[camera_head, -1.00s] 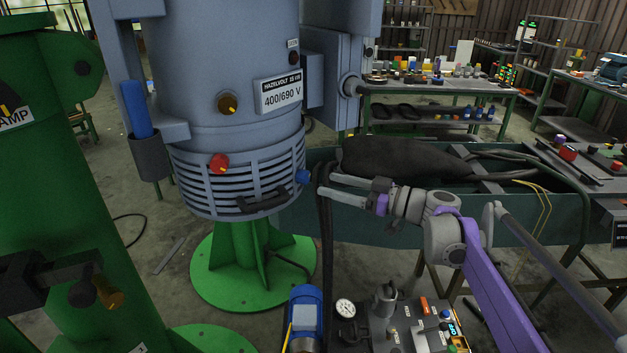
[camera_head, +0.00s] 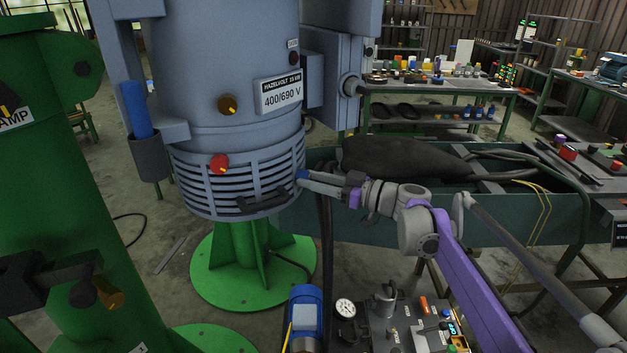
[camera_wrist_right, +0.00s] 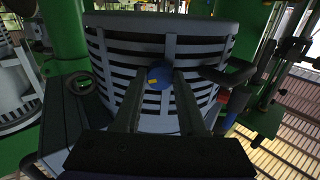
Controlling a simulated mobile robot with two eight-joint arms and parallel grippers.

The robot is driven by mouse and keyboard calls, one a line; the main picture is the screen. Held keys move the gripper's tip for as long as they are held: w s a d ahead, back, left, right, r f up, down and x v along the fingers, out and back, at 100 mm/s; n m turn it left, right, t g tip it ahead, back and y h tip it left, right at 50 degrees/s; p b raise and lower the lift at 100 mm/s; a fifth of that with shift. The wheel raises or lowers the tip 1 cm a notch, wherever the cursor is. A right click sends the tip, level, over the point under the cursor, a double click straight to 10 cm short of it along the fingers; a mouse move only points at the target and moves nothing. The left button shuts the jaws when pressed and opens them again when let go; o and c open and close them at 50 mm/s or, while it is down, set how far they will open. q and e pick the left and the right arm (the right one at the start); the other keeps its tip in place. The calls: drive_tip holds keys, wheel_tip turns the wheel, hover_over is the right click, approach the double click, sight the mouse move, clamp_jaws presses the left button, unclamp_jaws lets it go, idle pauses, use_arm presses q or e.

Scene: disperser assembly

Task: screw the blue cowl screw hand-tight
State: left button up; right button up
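The blue cowl screw (camera_head: 302,174) sits at the right side of the slatted cowl (camera_head: 240,182), low on the grey motor housing. My right gripper (camera_head: 305,181) comes in from the right, its fingertips at the screw. In the right wrist view the round blue screw head (camera_wrist_right: 163,88) with a small yellow mark lies between the two dark fingers (camera_wrist_right: 161,92). It fills the gap, with a finger against each side, so the gripper appears shut on it. The screw's shank is hidden. My left gripper is not in view.
A red knob (camera_head: 219,163) and a dark handle (camera_head: 264,203) are on the cowl near the screw. A black cable (camera_head: 325,240) hangs just below my right gripper. A green column (camera_head: 60,200) stands at left. A blue motor (camera_head: 305,318) and gauge panel lie below.

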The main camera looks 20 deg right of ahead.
clamp_jaws()
drive_tip(key=shift+m, duration=0.3)
drive_tip(key=m+p, duration=0.2)
drive_tip(key=m, duration=0.2)
drive_tip(key=shift+r, duration=0.1)
drive_tip(key=m+p, duration=0.1)
drive_tip(key=m, duration=0.4)
drive_tip(key=shift+m, duration=0.4)
drive_tip(key=m+p, duration=0.1)
drive_tip(key=m, duration=1)
drive_tip(key=shift+m, duration=0.4)
